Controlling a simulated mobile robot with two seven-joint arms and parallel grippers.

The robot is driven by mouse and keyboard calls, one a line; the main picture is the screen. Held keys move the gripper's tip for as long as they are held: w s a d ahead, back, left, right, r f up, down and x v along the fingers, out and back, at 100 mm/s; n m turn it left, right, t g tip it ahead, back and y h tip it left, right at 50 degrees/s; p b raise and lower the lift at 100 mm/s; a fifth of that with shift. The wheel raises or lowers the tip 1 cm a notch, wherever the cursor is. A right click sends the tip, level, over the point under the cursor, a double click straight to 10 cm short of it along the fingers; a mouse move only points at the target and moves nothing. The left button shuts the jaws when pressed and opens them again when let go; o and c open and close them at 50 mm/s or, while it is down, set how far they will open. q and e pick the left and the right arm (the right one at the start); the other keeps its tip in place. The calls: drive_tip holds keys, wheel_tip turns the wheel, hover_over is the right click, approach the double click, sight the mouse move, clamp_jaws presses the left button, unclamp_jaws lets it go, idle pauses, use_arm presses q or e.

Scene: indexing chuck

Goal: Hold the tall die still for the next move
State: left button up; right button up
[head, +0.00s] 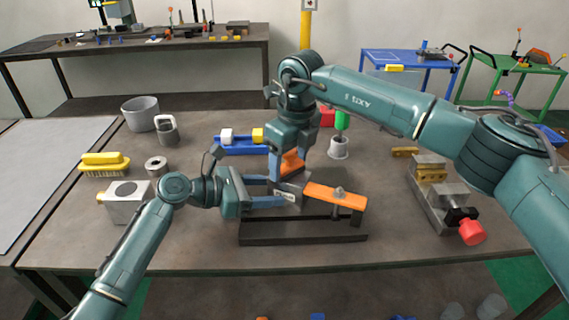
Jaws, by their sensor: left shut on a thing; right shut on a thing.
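A grey metal block (288,197) with a pale label, which may be the tall die, sits on the dark fixture (300,238) at the table's middle. My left gripper (279,191) reaches in from the left, its fingers level and shut on this block. My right gripper (289,168) points down from above, just behind the left one, and is shut at an orange piece (293,162). Its fingertips are partly hidden, so the exact contact is unclear. An orange bar (336,197) with a grey knob lies on the fixture to the right of the block.
A grey vise-like block (434,200) with a red knob (472,232) stands at right. A blue tray (243,148), a grey cup (338,148), a padlock-shaped weight (168,130), a ring (155,166) and a yellow brush (104,163) stand around. The table's front strip is clear.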

drive_tip(key=shift+w+d+f, duration=0.35)
drive_tip(key=shift+w+d, duration=0.1)
drive_tip(key=shift+w, duration=0.15)
drive_tip(key=shift+c, duration=0.5)
drive_tip(key=shift+a+r, duration=0.15)
drive_tip(key=shift+r, duration=3)
drive_tip(key=shift+r, duration=1.5)
drive_tip(key=shift+w+f, duration=0.1)
drive_tip(key=shift+f, duration=3.3)
drive_tip(key=shift+f, duration=1)
